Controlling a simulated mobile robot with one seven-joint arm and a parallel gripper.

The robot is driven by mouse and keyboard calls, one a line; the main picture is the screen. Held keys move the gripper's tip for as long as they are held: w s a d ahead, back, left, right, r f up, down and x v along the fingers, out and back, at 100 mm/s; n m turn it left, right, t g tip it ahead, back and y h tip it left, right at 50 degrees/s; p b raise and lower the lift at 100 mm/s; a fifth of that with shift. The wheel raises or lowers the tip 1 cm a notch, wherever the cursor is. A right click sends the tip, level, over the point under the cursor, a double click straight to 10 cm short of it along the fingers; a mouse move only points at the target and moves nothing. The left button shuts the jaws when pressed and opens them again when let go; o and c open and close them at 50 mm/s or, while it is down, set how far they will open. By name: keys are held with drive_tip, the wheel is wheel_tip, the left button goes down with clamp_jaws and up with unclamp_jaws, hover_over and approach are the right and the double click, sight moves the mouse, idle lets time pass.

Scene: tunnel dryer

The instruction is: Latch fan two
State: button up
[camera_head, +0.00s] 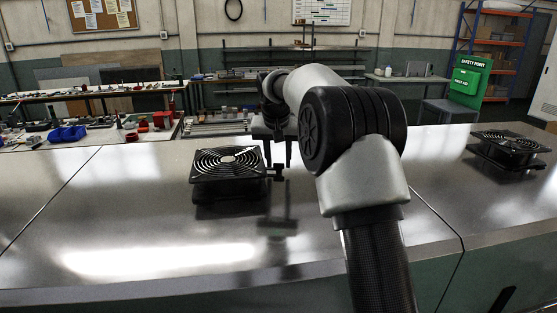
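A black fan (227,178) with a round ringed guard sits on the shiny metal top, left of my arm. A small dark latch or knob (276,173) sticks out at its right side. A second black fan (508,150) of the same kind sits at the far right. No label shows which one is fan two. My gripper (278,163) points down at the latch of the left fan, with two dark fingers apart. Whether the fingers touch the latch cannot be told.
The metal top (130,215) has seams and is clear left of the left fan and in front.

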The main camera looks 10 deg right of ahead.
drive_tip(key=shift+w+f, duration=0.1)
drive_tip(key=shift+f, duration=0.05)
drive_tip(key=c, duration=0.8)
drive_tip(key=shift+d+n+y+p, duration=0.15)
drive_tip(key=shift+n+y+p, duration=0.2)
drive_tip(key=shift+n, duration=0.35)
drive_tip(key=shift+n+y+p, duration=0.25)
drive_tip(key=shift+n+p, duration=0.05)
drive_tip(key=shift+n, duration=0.5)
drive_tip(key=o, duration=0.8)
